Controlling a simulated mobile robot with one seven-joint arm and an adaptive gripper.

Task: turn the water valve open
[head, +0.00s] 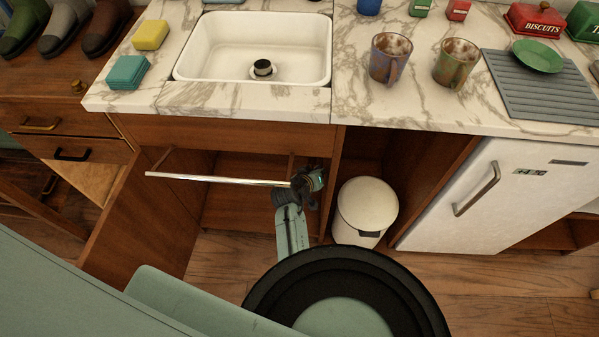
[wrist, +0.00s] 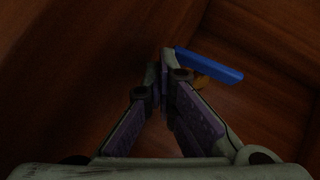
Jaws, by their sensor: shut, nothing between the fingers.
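The water valve shows in the wrist view as a blue lever handle (wrist: 212,66) with a small brass-coloured part (wrist: 200,80) under it. The lever slants down to the right. My gripper (wrist: 160,62) has its fingertips together and holds nothing. Its right fingertip is right at the lever's left end; I cannot tell whether they touch. The fingers partly hide the brass part. In the head view my arm's end reaches into the open cabinet under the sink, near the right end of a metal rail. The valve is not visible there.
The metal rail (head: 220,180) crosses the cabinet opening, and an open door (head: 140,215) stands at its left. A white bin (head: 367,205) stands just right of my arm. A white fridge (head: 455,195) is farther right. The sink (head: 252,45) is above. Brown wood walls surround the fingers.

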